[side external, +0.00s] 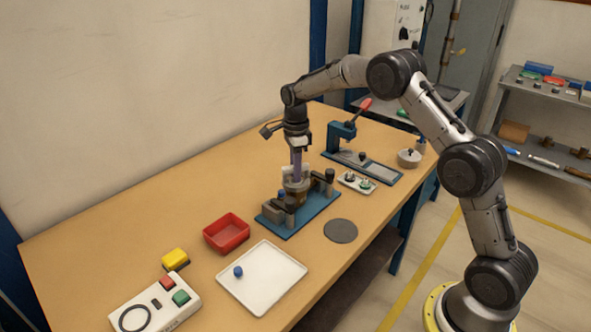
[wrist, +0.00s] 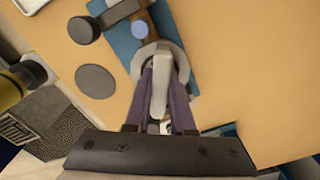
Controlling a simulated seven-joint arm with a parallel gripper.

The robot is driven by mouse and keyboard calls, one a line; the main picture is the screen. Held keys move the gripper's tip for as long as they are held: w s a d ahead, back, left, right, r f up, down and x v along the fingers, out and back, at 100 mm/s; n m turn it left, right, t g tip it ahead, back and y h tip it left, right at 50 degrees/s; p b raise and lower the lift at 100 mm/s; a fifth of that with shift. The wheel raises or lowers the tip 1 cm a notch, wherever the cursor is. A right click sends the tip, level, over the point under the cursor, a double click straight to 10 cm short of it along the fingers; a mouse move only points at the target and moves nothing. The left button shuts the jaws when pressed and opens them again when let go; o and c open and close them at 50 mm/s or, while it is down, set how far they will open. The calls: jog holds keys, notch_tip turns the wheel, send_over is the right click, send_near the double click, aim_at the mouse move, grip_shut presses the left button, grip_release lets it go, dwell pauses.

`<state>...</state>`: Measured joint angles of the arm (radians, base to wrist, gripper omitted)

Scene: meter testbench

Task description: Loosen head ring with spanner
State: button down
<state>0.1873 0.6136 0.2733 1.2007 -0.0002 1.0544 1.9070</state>
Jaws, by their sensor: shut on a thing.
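My gripper (side external: 297,168) points down over the meter fixture on a blue base plate (side external: 322,212). In the wrist view its two purple-grey fingers (wrist: 161,88) are shut on a pale grey bar, which looks like the spanner (wrist: 160,75). A grey rounded part (wrist: 147,52) shows around the bar's far end, at the top of the meter. The meter body (side external: 297,198) stands upright in the fixture between dark clamp blocks. The head ring is mostly hidden by the spanner and fingers, and I cannot tell how the spanner sits on it.
A red tray (side external: 227,233), a white tray (side external: 287,285) with a blue piece and a button box (side external: 155,306) lie at the left and front. A dark round mat (side external: 340,231) lies right of the fixture. A blue press with a red lever (side external: 345,130) stands behind.

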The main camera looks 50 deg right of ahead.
jog(key=shift+f, duration=0.75)
dwell(1.3)
